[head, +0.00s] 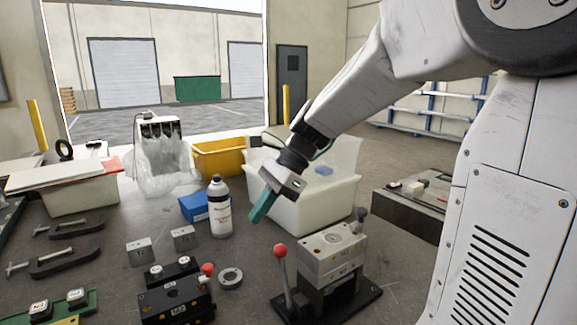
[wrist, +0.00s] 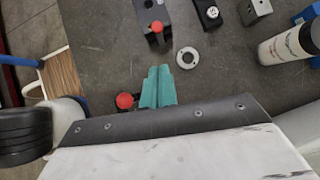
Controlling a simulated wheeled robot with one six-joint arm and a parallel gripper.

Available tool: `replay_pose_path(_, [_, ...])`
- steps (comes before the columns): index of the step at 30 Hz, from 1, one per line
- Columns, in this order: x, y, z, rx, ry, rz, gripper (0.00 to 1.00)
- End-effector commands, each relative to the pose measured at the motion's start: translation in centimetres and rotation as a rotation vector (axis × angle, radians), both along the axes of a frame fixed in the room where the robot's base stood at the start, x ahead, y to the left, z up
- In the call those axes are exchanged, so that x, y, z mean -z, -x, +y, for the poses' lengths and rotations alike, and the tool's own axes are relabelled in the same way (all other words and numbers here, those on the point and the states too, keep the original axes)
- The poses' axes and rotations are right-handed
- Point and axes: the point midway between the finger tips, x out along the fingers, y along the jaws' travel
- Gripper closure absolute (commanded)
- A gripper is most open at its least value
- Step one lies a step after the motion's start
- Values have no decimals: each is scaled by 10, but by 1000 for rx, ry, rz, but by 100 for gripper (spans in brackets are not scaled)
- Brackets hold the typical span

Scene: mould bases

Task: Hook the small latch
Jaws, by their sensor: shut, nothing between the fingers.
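My gripper (head: 262,206) is shut and empty, its teal fingers pointing down in the air behind the larger mould base. The fingers also show in the wrist view (wrist: 158,88). The larger mould base (head: 331,256) is a grey block on a black stand, with a red-ball lever (head: 280,251) at its left. In the wrist view a red ball (wrist: 125,101) shows just left of the fingers. A smaller black mould base (head: 176,300) with a red knob (head: 207,269) sits at front left; it shows in the wrist view (wrist: 150,12). I cannot make out a small latch for certain.
A metal ring (head: 231,278) lies between the two bases. A white bottle (head: 219,208) and blue box (head: 194,206) stand left of the gripper. A white bin (head: 310,199) is behind it. Small steel blocks (head: 140,251) and clamps (head: 67,262) lie at left.

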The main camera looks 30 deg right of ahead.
Motion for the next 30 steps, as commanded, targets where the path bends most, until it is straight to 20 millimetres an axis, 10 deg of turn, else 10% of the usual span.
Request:
replay_pose_path(13, [-78, 9, -54, 0, 0, -2, 100])
replay_pose_path(30, [-90, 11, -61, -1, 0, -1, 100])
